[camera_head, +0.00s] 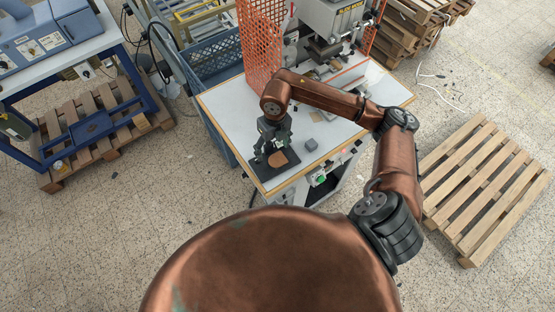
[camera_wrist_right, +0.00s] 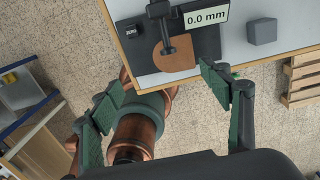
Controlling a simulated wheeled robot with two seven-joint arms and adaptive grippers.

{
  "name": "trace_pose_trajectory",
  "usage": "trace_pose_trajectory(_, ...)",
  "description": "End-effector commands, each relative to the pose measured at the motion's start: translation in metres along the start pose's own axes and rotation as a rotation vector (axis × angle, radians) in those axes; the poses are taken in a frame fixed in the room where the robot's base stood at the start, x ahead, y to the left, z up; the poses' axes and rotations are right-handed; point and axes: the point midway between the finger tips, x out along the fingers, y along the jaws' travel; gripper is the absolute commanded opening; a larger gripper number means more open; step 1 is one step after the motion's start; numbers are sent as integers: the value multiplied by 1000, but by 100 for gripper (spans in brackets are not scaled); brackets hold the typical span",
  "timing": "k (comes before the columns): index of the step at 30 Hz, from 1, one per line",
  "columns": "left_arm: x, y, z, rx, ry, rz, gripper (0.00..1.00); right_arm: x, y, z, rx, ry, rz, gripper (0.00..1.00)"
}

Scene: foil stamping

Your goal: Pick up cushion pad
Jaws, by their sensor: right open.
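A flat brown pad with a rounded edge (camera_head: 278,159), seemingly the cushion pad, lies on the dark base of a thickness gauge near the table's front corner. In the right wrist view the brown pad (camera_wrist_right: 175,57) lies partly under the gauge's black stem, just beyond my fingertips. My right gripper (camera_head: 271,138) is over the gauge area and hides part of it. In the wrist view my right gripper (camera_wrist_right: 165,84) is open, its green-lined fingers wide apart with no object held between them. My left gripper is not in view.
The gauge display (camera_wrist_right: 207,16) reads 0.0 mm. A small grey block (camera_wrist_right: 263,31) stands on the white table (camera_head: 228,101) to the right of the gauge. A stamping press (camera_head: 335,22) and orange mesh guard (camera_head: 262,45) stand behind. Pallets (camera_head: 487,187) lie on the floor.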

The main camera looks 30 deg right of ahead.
Motion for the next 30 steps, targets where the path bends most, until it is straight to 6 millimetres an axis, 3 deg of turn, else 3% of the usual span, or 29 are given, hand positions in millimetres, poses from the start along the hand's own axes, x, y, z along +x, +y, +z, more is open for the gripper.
trace_pose_trajectory(3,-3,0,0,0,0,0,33,3,-15,1,17,9,-52,71)
trace_pose_trajectory(21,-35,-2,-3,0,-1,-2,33,72,-22,-1,15,10,-50,71)
trace_pose_trajectory(30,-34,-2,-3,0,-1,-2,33,76,-22,-1,15,8,-51,71)
